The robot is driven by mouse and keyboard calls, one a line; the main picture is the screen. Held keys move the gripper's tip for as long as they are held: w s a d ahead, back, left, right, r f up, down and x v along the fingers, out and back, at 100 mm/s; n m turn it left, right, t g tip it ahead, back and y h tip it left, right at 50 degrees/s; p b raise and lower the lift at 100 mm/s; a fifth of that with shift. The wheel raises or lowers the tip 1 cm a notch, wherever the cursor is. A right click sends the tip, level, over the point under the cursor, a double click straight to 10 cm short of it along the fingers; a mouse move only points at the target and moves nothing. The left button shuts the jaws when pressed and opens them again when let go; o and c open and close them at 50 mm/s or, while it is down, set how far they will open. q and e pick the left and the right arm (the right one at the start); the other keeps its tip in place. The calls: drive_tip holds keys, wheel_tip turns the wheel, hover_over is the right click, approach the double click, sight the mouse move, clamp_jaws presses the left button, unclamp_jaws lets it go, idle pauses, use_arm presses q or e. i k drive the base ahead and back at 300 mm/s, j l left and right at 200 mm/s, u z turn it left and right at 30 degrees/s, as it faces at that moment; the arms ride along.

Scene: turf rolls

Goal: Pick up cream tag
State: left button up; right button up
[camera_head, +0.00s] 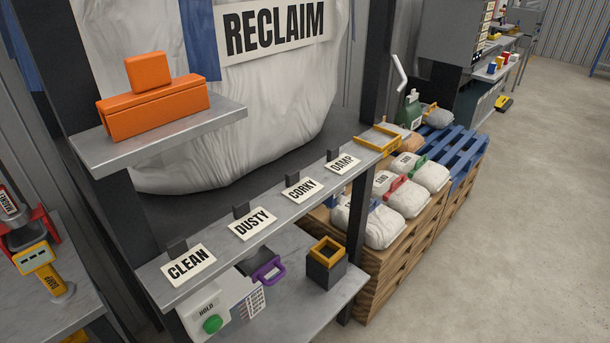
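Several cream tags with black lettering stand in a row along the front edge of a grey shelf (218,250). They are the CLEAN tag (188,265), the DUSTY tag (252,222), the CORKY tag (301,188) and the DAMP tag (343,163). A dark block or clip shows behind each tag. I cannot tell from the picture which one the task means. Neither of my grippers is in view.
An orange block-shaped item (153,108) sits on an upper shelf at left. Below are a box with a green button (212,324), a purple-handled item (268,268) and a dark yellow-rimmed bin (325,265). Bags (408,199) lie on a wooden pallet (400,265).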

sight(299, 192)
drive_tip(key=l+u, duration=0.35)
drive_tip(key=l, duration=0.2)
drive_tip(key=k+l+u, duration=0.1)
drive_tip(key=l+u, duration=0.25)
drive_tip(key=l, duration=0.15)
drive_tip(key=k+l+u, duration=0.1)
drive_tip(key=l+u, duration=0.25)
drive_tip(key=l, duration=0.2)
drive_tip(key=u, duration=0.45)
drive_tip(key=l+u, duration=0.9)
drive_tip(key=k+l, duration=0.1)
drive_tip(key=l, duration=0.25)
drive_tip(key=k+l+u, duration=0.15)
drive_tip(key=l, duration=0.25)
drive_tip(key=k+l, duration=0.1)
drive_tip(key=l, duration=0.25)
drive_tip(key=k+l+u, duration=0.15)
drive_tip(key=l, duration=0.2)
